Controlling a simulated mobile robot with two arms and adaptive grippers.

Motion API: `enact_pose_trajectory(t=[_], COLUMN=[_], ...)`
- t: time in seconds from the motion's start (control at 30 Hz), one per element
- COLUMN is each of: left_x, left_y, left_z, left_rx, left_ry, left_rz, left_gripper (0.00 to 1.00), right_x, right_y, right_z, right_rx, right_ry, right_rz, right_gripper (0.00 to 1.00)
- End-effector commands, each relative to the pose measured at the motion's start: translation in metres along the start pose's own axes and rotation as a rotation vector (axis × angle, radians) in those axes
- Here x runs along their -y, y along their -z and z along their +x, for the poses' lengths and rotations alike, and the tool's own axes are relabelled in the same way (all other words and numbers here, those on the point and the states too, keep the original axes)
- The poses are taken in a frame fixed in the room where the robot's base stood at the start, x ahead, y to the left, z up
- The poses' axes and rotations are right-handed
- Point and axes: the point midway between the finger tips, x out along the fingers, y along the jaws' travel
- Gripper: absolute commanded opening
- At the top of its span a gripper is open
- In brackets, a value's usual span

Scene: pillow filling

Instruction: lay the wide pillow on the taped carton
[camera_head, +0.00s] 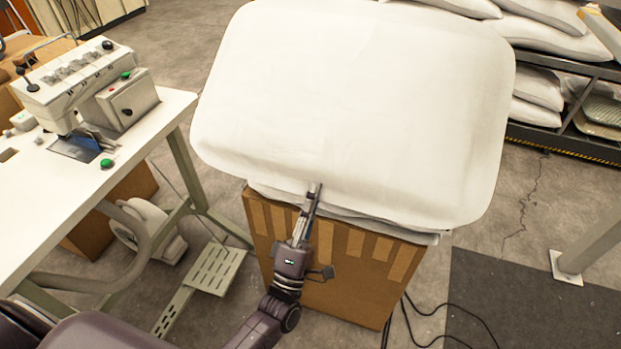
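The wide white pillow (350,105) fills the upper middle of the head view, above the brown taped carton (345,285), with its near edge overhanging the carton's front. Flat white layers (385,224) show between the pillow and the carton top. The carton has strips of tape down its upper front. My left gripper (313,192) is at the pillow's near edge, its slim finger overlapping the white fabric. I see the fingers nearly edge-on, so whether they pinch the edge is unclear. The pillow's underside is hidden. My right gripper is out of view.
A sewing machine (90,85) stands on a white table (45,195) at left, with a pedal (213,270) below. A rack (575,130) with several white pillows stands at back right. Black cables (440,315) and a dark mat (540,300) lie right of the carton.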

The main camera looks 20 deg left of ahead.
Motion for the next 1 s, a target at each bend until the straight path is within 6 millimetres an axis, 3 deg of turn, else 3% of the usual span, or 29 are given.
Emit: enact_pose_trajectory(t=[0.03, 0.33, 0.5, 0.7, 1.0], left_x=[-0.003, 0.034, 0.053, 0.074, 0.092], left_y=[0.0, 0.0, 0.0, 0.0, 0.0], left_z=[0.005, 0.005, -0.009, -0.023, -0.035], left_rx=[0.0, -0.001, -0.001, -0.001, -0.002], left_ry=[0.032, 0.262, 0.386, 0.514, 0.609], left_rz=[0.0, 0.0, 0.001, -0.001, 0.0], left_gripper=[0.0, 0.0, 0.0, 0.0, 0.0], right_x=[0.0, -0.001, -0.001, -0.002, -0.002], right_y=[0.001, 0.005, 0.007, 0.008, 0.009], right_z=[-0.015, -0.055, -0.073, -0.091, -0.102], right_rx=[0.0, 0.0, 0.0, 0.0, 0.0], right_ry=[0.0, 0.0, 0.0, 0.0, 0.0], right_rz=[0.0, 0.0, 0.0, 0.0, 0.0], right_gripper=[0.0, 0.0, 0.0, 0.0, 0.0])
